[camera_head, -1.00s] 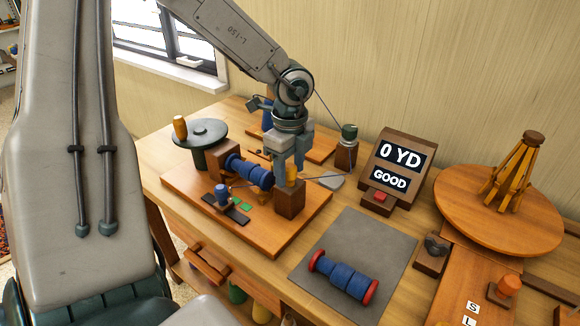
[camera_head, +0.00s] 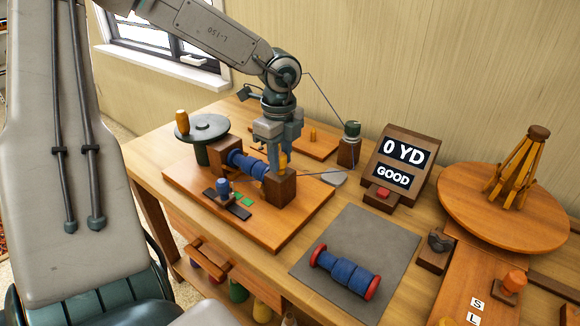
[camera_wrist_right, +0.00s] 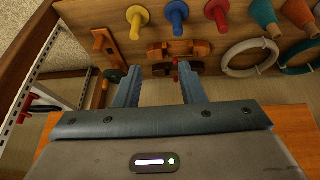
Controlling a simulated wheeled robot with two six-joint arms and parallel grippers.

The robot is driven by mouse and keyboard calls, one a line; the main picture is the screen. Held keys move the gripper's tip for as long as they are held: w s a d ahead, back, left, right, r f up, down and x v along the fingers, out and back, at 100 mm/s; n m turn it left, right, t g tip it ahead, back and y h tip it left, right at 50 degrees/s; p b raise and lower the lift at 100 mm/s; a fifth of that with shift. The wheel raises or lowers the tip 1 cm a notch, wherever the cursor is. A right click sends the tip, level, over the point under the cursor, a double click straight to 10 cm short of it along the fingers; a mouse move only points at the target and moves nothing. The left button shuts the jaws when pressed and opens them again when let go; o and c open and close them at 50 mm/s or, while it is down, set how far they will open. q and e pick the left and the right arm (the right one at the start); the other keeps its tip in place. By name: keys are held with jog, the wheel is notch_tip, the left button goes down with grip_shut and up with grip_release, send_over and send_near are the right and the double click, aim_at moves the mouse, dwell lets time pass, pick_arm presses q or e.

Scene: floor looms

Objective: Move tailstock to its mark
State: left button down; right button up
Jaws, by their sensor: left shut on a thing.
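The tailstock is a brown wooden block (camera_head: 280,190) with a yellow knob (camera_head: 283,162) on top. It stands on the wooden winder board (camera_head: 232,227), close to the right end of the blue bobbin (camera_head: 247,166); I cannot tell whether they touch. My left gripper (camera_head: 279,158) comes down from above and is shut on the tailstock's knob, its fingers partly hiding it. My right gripper (camera_wrist_right: 160,88) is open and empty in the right wrist view.
A blue bobbin with red ends (camera_head: 345,271) lies on a grey mat (camera_head: 390,238). A display (camera_head: 400,160) reads "0 YD" and "GOOD". A round crank wheel (camera_head: 205,129) stands at the left. In the right wrist view, a pegboard (camera_wrist_right: 240,52) holds colored pegs and rings.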

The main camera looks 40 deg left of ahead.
pick_arm(q)
jog(key=shift+a+r, duration=0.1)
jog(key=shift+a, duration=0.1)
jog(key=shift+w, duration=0.1)
jog(key=c, duration=1.3)
grip_release()
jog(key=shift+a, duration=0.1)
jog(key=shift+o, duration=0.9)
jog(key=shift+a, duration=0.15)
jog(key=shift+r, duration=0.25)
notch_tip(320, 180, up, 10)
